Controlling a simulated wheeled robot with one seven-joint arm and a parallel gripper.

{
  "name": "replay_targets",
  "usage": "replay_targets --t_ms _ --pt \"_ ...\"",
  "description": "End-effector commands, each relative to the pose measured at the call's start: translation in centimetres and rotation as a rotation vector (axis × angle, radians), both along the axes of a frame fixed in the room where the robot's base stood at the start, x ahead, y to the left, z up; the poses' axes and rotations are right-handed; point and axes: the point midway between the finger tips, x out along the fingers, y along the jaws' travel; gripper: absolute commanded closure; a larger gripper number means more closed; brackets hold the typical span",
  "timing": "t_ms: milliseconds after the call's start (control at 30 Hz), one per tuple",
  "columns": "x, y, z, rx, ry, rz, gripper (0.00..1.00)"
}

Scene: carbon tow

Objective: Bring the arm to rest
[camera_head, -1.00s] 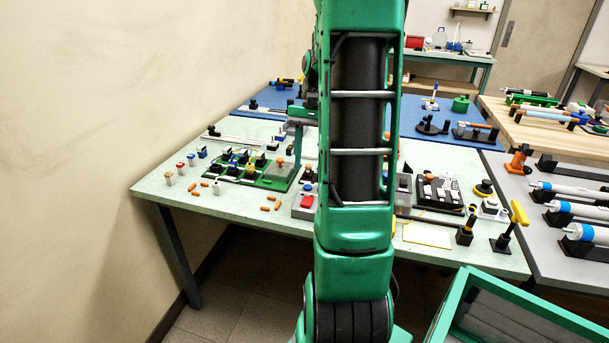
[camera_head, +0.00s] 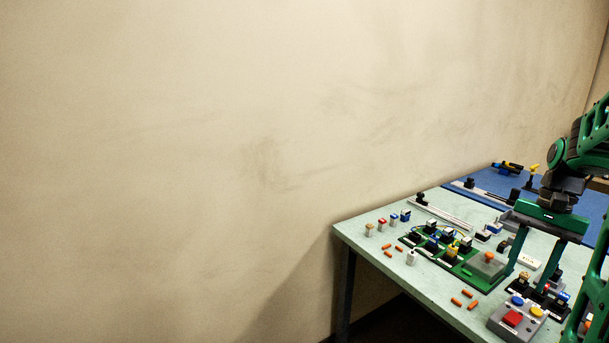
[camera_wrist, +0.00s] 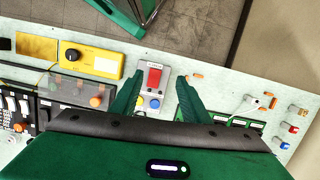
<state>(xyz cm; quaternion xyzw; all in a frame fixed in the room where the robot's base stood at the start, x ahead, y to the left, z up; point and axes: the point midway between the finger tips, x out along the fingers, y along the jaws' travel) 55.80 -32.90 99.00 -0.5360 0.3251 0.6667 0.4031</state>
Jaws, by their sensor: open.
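My green gripper (camera_head: 531,278) is at the right of the head view, fingers pointing down over the pale green table (camera_head: 440,292). Its two fingers stand apart with nothing between them. In the wrist view the gripper (camera_wrist: 158,82) is also open, and a grey box with a red button (camera_wrist: 153,78) shows beyond and between the fingertips. The same grey box (camera_head: 515,320) is below the gripper in the head view. Part of my green arm is cut off by the right edge of the head view.
A green board (camera_head: 452,262) with several switches lies left of the gripper. Loose orange pieces (camera_head: 462,299) lie near the table's front edge. A yellow device with a black knob (camera_wrist: 85,57) is at the left in the wrist view. A bare wall (camera_head: 200,160) fills the left.

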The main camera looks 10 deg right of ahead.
Motion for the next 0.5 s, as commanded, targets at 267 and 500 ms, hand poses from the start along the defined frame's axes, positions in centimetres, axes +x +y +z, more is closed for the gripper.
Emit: replay_targets --t_ms 267,500 --pt "-4.6 8.1 1.3 -0.08 -0.056 0.209 0.58" --pt "-9.8 13.0 0.3 -0.125 -0.109 0.392 0.58"
